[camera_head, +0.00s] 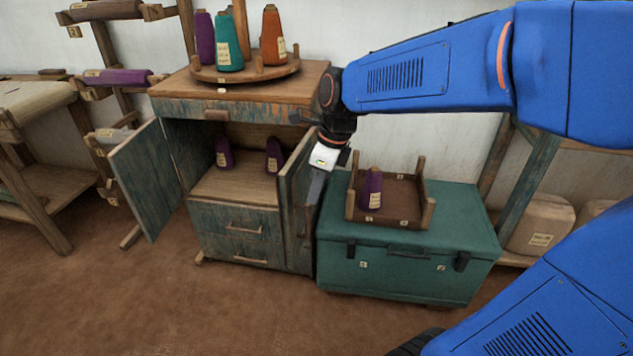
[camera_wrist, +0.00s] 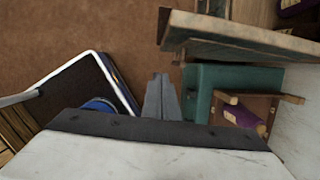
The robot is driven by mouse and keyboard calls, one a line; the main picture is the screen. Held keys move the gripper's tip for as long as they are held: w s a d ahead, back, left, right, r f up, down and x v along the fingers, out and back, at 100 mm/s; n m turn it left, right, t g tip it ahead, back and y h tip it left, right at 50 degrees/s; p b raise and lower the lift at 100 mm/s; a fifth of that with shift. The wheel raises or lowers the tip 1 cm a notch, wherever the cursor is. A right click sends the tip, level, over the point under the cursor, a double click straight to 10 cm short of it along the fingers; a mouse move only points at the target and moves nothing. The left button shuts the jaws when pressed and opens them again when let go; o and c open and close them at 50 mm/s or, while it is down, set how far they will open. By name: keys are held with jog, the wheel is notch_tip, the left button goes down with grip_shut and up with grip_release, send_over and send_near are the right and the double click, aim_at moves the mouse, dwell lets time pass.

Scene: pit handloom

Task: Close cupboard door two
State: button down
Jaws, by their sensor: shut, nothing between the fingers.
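The wooden cupboard (camera_head: 238,225) stands open with two worn green doors. Its left door (camera_head: 146,180) is swung wide out to the left. Its right door (camera_head: 297,185) stands out from the front, partly open. I cannot read which one is door two. My gripper (camera_head: 314,198) points down at the outer side of the right door, its fingers shut and empty. In the wrist view the shut fingers (camera_wrist: 162,85) are below the edge of the right door (camera_wrist: 240,36), with floor showing between. I cannot tell from the head view whether they touch it.
A green trunk (camera_head: 400,265) stands close to the right, bearing a wooden tray (camera_head: 405,220) with a purple cone (camera_head: 372,190). A round stand (camera_head: 245,72) with several cones tops the cupboard. Two purple cones sit inside. The floor (camera_head: 150,300) in front is clear.

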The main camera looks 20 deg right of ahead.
aim_at(295, 202)
jog(key=shift+w+a+f, duration=0.5)
jog(key=shift+a+f, duration=0.2)
jog(key=shift+f, duration=0.1)
jog(key=shift+w+a+f, duration=0.5)
jog(key=shift+a+f, duration=0.2)
jog(key=shift+f, duration=0.1)
jog(key=shift+w+a+f, duration=0.5)
jog(key=shift+a+f, duration=0.2)
jog(key=shift+f, duration=0.1)
